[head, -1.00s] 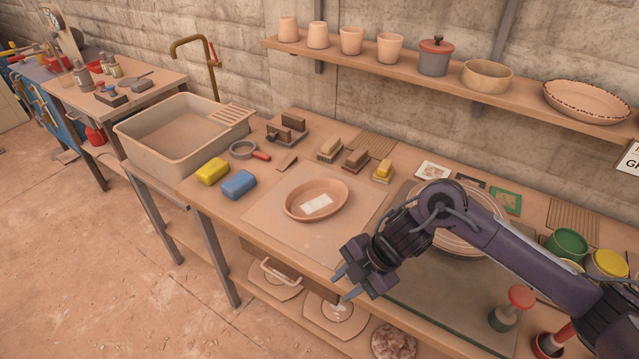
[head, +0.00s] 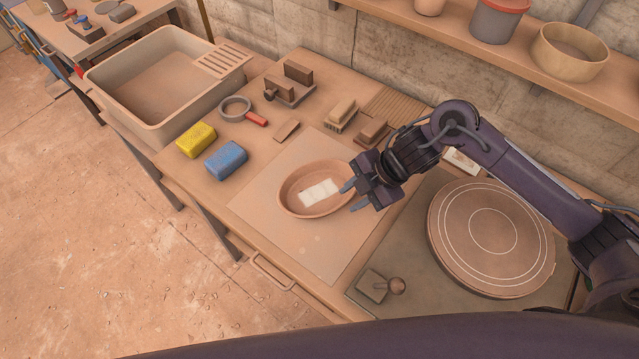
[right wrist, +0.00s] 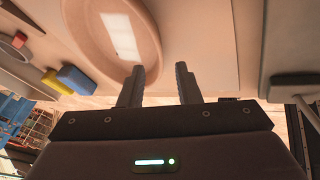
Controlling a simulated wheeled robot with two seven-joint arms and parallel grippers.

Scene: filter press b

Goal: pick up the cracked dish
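A shallow oval terracotta dish (head: 289,190) with a white rectangular patch inside sits on a pale square board (head: 330,249) on the bench. No crack can be made out. My right gripper (head: 350,197) is open and empty at the dish's right rim, its fingers pointing toward the dish. In the right wrist view the dish (right wrist: 90,60) fills the upper left, and its rim reaches close to the left fingertip of the open gripper (right wrist: 159,69). I cannot tell whether they touch. My left gripper is not in view.
A round turntable (head: 455,235) is right of the board. A yellow sponge (head: 196,140) and a blue sponge (head: 226,160) lie left, beside the sink (head: 110,80). Wooden brushes (head: 341,115) stand behind. A small knobbed block (head: 372,286) is near the front edge.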

